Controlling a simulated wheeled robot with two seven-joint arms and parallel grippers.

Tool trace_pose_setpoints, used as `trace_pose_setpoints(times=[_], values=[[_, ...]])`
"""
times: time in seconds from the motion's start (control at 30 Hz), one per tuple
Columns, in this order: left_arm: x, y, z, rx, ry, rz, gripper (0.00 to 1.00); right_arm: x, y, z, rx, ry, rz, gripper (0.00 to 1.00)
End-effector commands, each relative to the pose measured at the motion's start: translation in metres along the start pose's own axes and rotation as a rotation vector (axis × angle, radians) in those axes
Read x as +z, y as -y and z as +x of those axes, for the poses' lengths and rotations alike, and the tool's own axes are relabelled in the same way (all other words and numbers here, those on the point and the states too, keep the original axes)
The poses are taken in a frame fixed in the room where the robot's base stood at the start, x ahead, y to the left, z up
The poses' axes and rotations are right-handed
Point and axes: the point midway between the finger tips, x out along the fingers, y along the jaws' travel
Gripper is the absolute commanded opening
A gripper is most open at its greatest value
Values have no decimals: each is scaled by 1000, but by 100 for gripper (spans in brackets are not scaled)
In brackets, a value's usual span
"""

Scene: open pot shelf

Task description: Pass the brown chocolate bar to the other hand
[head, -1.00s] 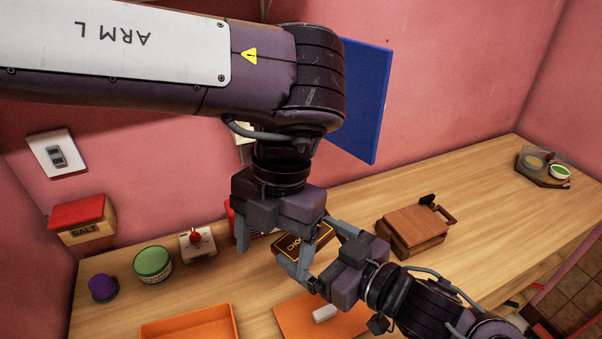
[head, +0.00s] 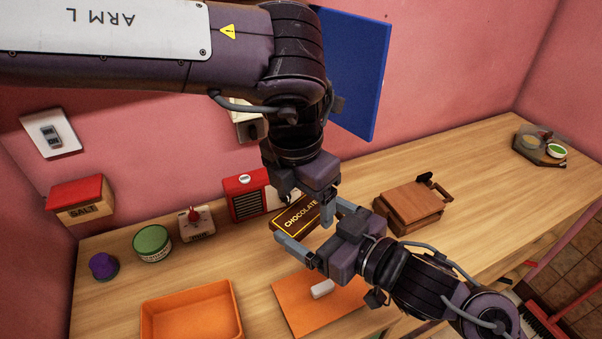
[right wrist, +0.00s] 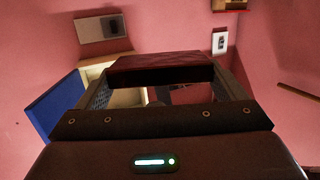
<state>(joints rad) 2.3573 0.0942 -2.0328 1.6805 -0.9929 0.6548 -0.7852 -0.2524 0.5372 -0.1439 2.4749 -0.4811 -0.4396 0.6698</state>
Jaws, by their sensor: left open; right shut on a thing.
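The brown chocolate bar (head: 297,216), with gold lettering, is held above the counter near the middle of the head view. My right gripper (head: 308,222) comes in from the lower right and is shut on the bar, one finger at each end. In the right wrist view the bar (right wrist: 160,67) shows as a dark red-brown slab across the fingers. My left gripper (head: 306,192) is open and comes down from above, right at the bar's back edge. Its fingertips are mostly hidden, so I cannot tell whether they touch the bar.
An orange tray (head: 236,300) and an orange mat (head: 295,313) with a small white block (head: 322,289) lie in front. A wooden box (head: 410,208) stands to the right. The counter's right side is mostly clear.

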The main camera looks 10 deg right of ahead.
Motion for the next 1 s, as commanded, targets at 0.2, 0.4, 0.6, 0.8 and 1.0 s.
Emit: trace_pose_setpoints(times=[0.2, 0.4, 0.6, 0.8, 1.0], values=[[0, 1, 20, 0, -2, 1, 77, 0, 0, 0, 0, -1, 0, 66], [0, 1, 23, -1, -1, 1, 77, 0, 0, 0, 0, -1, 0, 66], [0, 0, 23, -1, -1, 0, 68, 0, 0, 0, 0, -1, 0, 66], [0, 1, 22, -1, -1, 1, 41, 0, 0, 0, 0, -1, 0, 66], [0, 1, 22, -2, 0, 2, 25, 0, 0, 0, 0, -1, 0, 100]])
